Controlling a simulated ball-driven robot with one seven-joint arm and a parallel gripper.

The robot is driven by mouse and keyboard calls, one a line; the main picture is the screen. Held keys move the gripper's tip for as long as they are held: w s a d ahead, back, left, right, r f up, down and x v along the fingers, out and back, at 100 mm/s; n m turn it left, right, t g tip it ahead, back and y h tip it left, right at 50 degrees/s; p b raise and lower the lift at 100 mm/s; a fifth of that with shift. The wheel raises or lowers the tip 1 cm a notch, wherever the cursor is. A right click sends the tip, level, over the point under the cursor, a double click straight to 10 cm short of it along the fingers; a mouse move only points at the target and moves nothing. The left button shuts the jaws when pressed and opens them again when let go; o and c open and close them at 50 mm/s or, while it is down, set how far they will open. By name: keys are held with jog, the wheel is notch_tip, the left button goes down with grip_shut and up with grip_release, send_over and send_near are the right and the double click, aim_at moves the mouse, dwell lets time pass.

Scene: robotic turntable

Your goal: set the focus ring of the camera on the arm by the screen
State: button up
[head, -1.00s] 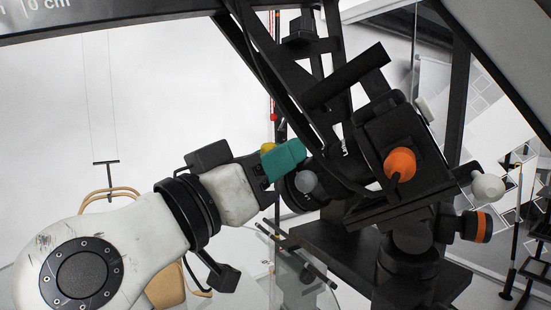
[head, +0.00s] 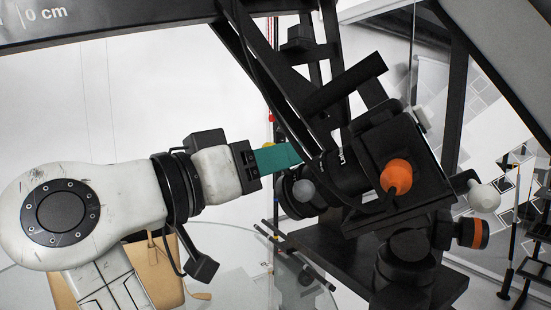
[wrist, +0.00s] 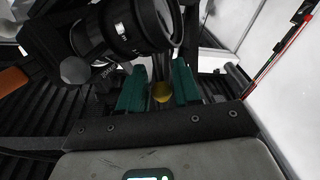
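The black camera (head: 340,172) with its lens is mounted on a dark arm by the large screen. Its lens also shows in the wrist view (wrist: 122,28), above my fingers. A grey knob (head: 303,191) and a yellow knob (head: 268,146) show near the lens. My gripper (head: 297,154) has teal fingers and is beside the lens. In the wrist view its fingers stand apart (wrist: 160,72), with the yellow knob (wrist: 161,92) showing in the gap. I cannot tell whether the fingers touch it. The ring's markings are too small to read.
Dark slanting struts (head: 262,75) pass close above my gripper. A tan chair (head: 155,270) stands behind my arm. The left background is open.

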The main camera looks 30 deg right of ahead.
jog(key=s+a+b, duration=0.1)
jog(key=a+b, duration=0.1)
jog(key=a, duration=0.8)
jog(key=shift+s+f, duration=0.2)
jog(key=shift+f, duration=0.25)
jog(key=shift+s, duration=0.1)
